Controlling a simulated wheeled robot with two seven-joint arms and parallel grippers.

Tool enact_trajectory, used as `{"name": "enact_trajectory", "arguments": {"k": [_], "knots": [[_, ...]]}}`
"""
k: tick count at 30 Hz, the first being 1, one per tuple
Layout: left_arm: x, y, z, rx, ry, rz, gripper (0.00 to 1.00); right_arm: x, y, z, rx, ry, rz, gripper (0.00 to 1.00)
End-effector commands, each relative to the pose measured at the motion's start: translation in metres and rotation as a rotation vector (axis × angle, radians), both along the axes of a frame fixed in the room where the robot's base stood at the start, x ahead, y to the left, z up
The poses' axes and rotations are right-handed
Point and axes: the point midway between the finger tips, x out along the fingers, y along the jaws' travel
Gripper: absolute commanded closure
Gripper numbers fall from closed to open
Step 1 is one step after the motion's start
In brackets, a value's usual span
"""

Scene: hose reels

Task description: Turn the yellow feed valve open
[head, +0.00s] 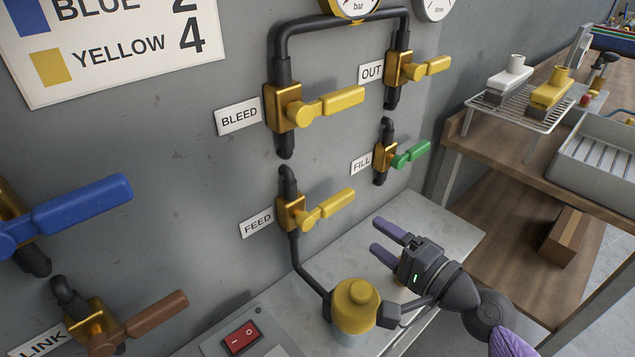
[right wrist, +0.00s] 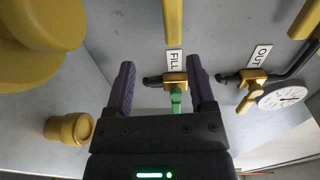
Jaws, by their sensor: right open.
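The yellow feed valve handle (head: 328,208) sits on a brass valve body (head: 291,213) beside the FEED label (head: 257,222) on the grey panel. The handle points right and slightly up in the head view. My right gripper (head: 375,234) is open and empty, to the right of and a little below the handle's end, apart from it. Its two purple fingers point toward the panel. In the right wrist view the open fingers (right wrist: 161,80) frame the FILL label and green handle (right wrist: 176,99) beyond. A yellow bar there cannot be surely identified. My left gripper is not in view.
The yellow bleed (head: 330,106) and out (head: 433,66) handles sit above, and the green fill handle (head: 411,155) upper right. A yellow-capped pot (head: 355,300) stands below, close to my right arm. Blue (head: 83,202) and brown (head: 152,318) handles are left. A wooden shelf unit stands right.

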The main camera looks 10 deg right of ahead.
Motion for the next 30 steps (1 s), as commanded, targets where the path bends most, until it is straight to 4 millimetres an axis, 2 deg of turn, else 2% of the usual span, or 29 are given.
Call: {"name": "enact_trajectory", "arguments": {"k": [4, 12, 16, 20, 27, 28, 30], "knots": [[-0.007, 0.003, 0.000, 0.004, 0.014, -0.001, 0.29, 0.006, 0.009, 0.014, 0.038, -0.022, 0.022, 0.29], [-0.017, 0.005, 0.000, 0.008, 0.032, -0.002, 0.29, 0.057, 0.042, 0.012, 0.036, -0.020, 0.021, 0.29], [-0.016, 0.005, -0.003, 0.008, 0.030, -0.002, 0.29, 0.073, 0.053, 0.011, 0.034, -0.019, 0.020, 0.29], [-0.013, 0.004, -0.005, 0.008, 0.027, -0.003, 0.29, 0.080, 0.058, 0.012, 0.034, -0.018, 0.020, 0.29], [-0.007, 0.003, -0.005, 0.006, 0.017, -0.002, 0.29, 0.081, 0.058, 0.011, 0.032, -0.017, 0.020, 0.29], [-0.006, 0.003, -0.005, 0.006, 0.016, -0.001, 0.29, 0.081, 0.058, 0.011, 0.032, -0.017, 0.020, 0.34], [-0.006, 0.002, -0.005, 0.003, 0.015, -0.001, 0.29, 0.081, 0.058, 0.011, 0.032, -0.017, 0.020, 0.48]]}}
